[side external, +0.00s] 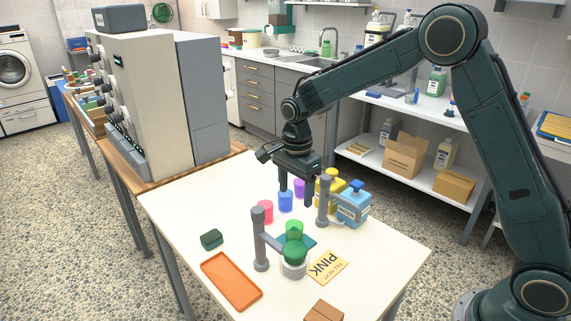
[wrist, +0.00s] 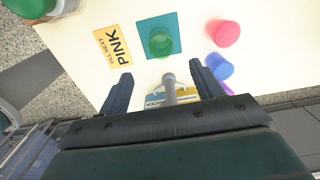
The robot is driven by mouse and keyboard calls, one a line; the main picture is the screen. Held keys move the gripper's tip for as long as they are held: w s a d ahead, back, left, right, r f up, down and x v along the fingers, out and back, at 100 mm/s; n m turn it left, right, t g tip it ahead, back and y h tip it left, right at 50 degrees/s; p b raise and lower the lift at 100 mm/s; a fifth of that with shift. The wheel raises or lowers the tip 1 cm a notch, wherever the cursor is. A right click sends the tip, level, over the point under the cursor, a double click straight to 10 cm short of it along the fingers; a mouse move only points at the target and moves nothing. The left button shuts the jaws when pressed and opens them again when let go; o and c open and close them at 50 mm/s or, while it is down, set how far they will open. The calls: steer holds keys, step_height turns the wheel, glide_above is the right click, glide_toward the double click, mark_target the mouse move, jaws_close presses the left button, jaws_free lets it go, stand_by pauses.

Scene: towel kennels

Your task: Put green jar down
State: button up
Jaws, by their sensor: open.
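The green jar (side external: 294,230), a translucent green cup, stands upright on a teal square mat (side external: 310,241) on the white table. It also shows in the wrist view (wrist: 161,42), on the teal mat (wrist: 146,24). My gripper (side external: 296,196) is open, pointing down, above the table and behind the jar. In the wrist view my two fingers (wrist: 163,86) are spread wide, with the green jar beyond their tips and not between them. Nothing is held.
Pink (side external: 265,211), blue (side external: 286,201) and purple (side external: 299,188) cups stand behind the mat. Grey posts (side external: 260,240) (side external: 323,203), a green-lidded container (side external: 294,257), yellow and blue bottles (side external: 354,205) are close. A PINK card (side external: 328,267) and orange tray (side external: 231,281) lie in front.

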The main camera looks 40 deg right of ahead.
steer(key=s+d+r+n+t, duration=0.25)
steer(key=s+r+n, duration=0.55)
steer(key=s+r, duration=0.65)
steer(key=s+r+n+t, duration=0.1)
steer(key=s+n+t, duration=0.2)
steer(key=s+n, duration=0.6)
steer(key=s, duration=0.7)
steer(key=shift+d+r+n, duration=0.25)
steer(key=shift+n, duration=0.15)
steer(key=shift+c, duration=0.5)
